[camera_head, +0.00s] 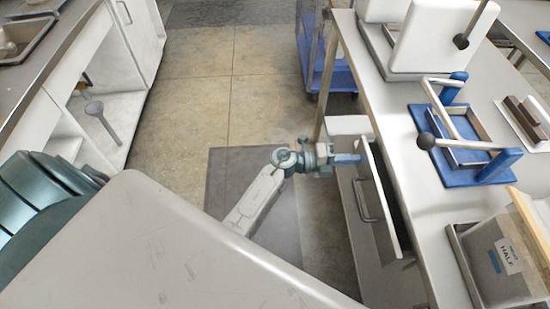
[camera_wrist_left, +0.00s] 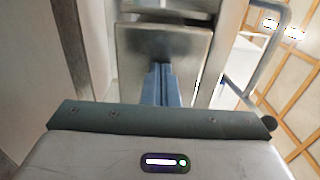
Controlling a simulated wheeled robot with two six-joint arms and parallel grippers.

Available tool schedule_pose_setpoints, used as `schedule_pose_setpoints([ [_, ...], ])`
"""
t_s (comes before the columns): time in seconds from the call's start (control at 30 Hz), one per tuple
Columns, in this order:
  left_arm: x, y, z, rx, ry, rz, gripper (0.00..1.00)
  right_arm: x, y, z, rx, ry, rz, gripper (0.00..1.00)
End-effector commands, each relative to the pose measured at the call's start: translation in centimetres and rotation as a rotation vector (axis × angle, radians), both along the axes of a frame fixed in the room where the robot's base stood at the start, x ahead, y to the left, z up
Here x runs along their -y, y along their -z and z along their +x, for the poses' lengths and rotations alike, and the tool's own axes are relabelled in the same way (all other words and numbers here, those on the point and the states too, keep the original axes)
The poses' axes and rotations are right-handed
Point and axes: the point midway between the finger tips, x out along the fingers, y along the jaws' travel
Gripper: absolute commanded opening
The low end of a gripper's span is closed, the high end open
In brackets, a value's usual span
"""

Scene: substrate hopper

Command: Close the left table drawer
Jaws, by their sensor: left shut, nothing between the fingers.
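The drawer (camera_head: 382,225) with a grey bar handle (camera_head: 367,202) stands pulled out from under the table, its dark inside showing behind the white front. My left gripper (camera_head: 348,158) is shut and empty, its blue fingers at the far top corner of that drawer front. In the left wrist view, the shut fingers (camera_wrist_left: 161,84) point at a grey metal panel (camera_wrist_left: 165,45), and a bar handle (camera_wrist_left: 243,65) shows to the right. I cannot tell whether the fingertips touch anything. My right gripper is out of view.
The table (camera_head: 400,120) carries a blue frame with a lever (camera_head: 462,178), a white machine (camera_head: 420,50) and a bin labelled HALF (camera_head: 500,262). A white box (camera_head: 347,125) juts out beyond the gripper. A blue cart (camera_head: 335,75) stands behind. The floor (camera_head: 185,120) at left is clear.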

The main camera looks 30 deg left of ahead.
Motion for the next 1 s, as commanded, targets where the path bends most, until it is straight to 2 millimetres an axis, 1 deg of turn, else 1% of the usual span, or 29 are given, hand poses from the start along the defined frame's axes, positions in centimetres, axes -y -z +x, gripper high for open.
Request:
schedule_pose_setpoints([
  [0.03, 0.8, -0.2, 0.6, 0.001, 0.000, -0.002, 0.00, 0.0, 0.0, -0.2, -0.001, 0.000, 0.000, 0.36],
  [0.13, 1.9, -0.1, 1.3, 0.000, 0.000, -0.002, 0.00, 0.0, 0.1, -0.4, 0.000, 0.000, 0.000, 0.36],
  [0.3, 2.9, 0.0, 2.0, 0.000, 0.000, 0.000, 0.00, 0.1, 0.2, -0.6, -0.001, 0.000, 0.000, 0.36],
  [0.4, 3.1, -0.1, 2.1, 0.001, 0.000, 0.000, 0.00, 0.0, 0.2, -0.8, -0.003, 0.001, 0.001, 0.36],
  [0.8, 3.1, -0.3, 2.2, 0.004, -0.002, -0.003, 0.00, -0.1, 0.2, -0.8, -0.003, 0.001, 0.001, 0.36],
  [0.87, 2.7, -0.3, 2.3, 0.004, -0.002, -0.003, 0.00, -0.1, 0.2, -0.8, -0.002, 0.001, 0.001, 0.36],
  [1.0, 1.0, -0.2, 2.3, 0.003, -0.003, 0.001, 0.00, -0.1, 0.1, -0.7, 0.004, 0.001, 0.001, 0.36],
])
